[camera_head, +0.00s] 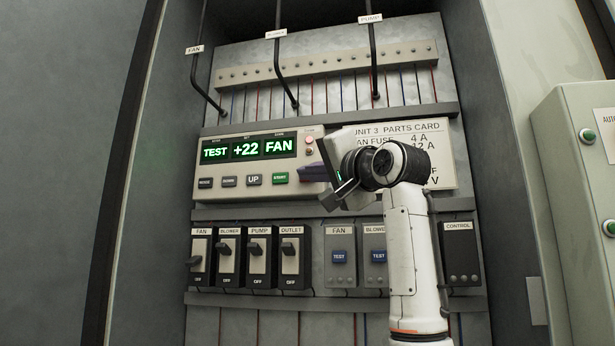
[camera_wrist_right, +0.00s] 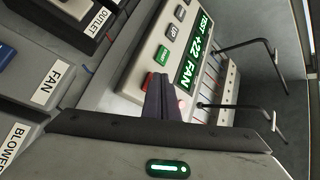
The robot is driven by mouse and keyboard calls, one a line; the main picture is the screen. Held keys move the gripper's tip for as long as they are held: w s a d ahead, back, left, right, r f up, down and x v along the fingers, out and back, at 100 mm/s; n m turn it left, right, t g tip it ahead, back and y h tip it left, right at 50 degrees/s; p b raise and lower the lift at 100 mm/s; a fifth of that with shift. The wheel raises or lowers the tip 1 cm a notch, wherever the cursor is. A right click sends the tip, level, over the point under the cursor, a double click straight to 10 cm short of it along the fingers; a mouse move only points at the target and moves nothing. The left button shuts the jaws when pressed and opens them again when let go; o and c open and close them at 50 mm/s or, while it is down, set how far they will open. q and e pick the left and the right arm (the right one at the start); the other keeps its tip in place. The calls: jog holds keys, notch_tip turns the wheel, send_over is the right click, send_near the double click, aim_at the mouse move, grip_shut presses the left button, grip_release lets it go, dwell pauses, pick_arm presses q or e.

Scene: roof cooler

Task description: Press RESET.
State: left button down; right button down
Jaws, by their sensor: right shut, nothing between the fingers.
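The controller (camera_head: 220,150) has a lit display (camera_head: 248,149) reading TEST, +22 and FAN, with a row of buttons below. The green START button (camera_head: 280,178) also shows in the wrist view (camera_wrist_right: 163,55). A red button (camera_head: 313,172) sits to its right, partly covered by my right gripper; its label is not readable. It also shows in the wrist view (camera_wrist_right: 148,82). My right gripper (camera_head: 276,192) is shut and empty, its dark fingers at the controller's lower right. In the wrist view its fingertips (camera_wrist_right: 159,78) appear beside the red button; contact cannot be told. My left gripper is out of view.
Below are breaker switches (camera_head: 258,257) labelled FAN, BLOWER, PUMP and OUTLET, and modules with blue TEST buttons (camera_head: 339,256). A parts card (camera_head: 440,150) stands behind my right arm. A box with green buttons (camera_head: 587,136) is at right.

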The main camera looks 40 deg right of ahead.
jog(key=shift+w+d, duration=0.25)
dwell(0.8)
jog(key=shift+s+a, duration=0.1)
jog(key=shift+s+a+b, duration=0.35)
jog(key=shift+s+a, duration=0.05)
jog(key=shift+a, duration=0.1)
dwell(0.3)
jog(key=s+a+b, duration=0.2)
jog(key=s+a, duration=0.1)
jog(key=shift+s+a, duration=0.15)
jog(key=shift+a, duration=0.25)
dwell(0.8)
